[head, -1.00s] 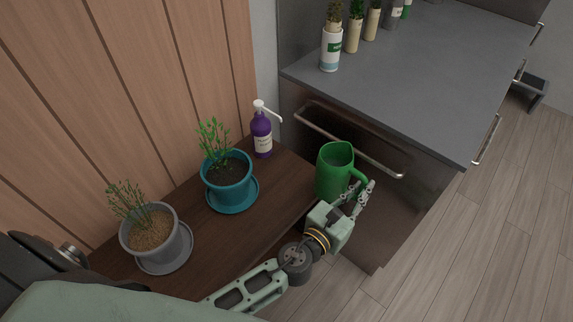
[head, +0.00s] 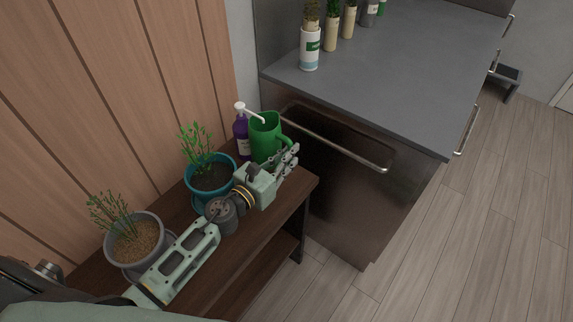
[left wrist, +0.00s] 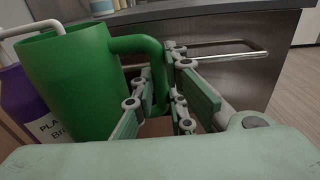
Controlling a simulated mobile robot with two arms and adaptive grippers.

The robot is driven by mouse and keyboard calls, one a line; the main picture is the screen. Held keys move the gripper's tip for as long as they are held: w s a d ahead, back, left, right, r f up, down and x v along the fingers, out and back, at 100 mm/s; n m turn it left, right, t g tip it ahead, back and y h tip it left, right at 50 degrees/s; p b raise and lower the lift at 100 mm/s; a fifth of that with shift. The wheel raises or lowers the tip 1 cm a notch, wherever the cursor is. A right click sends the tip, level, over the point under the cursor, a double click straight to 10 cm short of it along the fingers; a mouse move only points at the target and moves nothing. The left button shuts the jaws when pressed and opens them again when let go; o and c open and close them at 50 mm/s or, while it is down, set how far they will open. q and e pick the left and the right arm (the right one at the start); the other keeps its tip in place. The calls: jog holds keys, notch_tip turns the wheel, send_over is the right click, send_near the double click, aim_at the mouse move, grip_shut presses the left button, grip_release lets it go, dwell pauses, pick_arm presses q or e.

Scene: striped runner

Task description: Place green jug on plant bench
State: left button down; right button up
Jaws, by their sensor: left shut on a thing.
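The green jug (head: 262,140) is upright over the far end of the dark wooden plant bench (head: 292,190). I cannot tell whether its base touches the bench, since my gripper hides it. My left gripper (head: 286,160) is shut on the jug's handle, on the jug's right side. In the left wrist view the jug (left wrist: 75,85) fills the left side, and its handle runs down between the fingers of my gripper (left wrist: 158,112). My right gripper is not in view.
A purple pump bottle (head: 241,135) stands just left of the jug. A teal pot (head: 212,178) and a grey pot (head: 135,243) with plants stand along the bench. A grey counter (head: 390,75) with a metal rail (head: 335,140) is behind and right, with several bottles.

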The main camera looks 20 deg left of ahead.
pick_arm(q)
notch_tip(320, 180, down, 3)
jog(key=shift+w+a+f+b, duration=0.1)
jog(key=shift+f+b, duration=0.05)
jog(key=shift+b, duration=0.85)
jog(key=c, duration=2.2)
grip_release()
jog(key=shift+f, duration=0.2)
jog(key=o, duration=0.4)
jog(key=shift+o, duration=0.2)
jog(key=shift+r, duration=0.1)
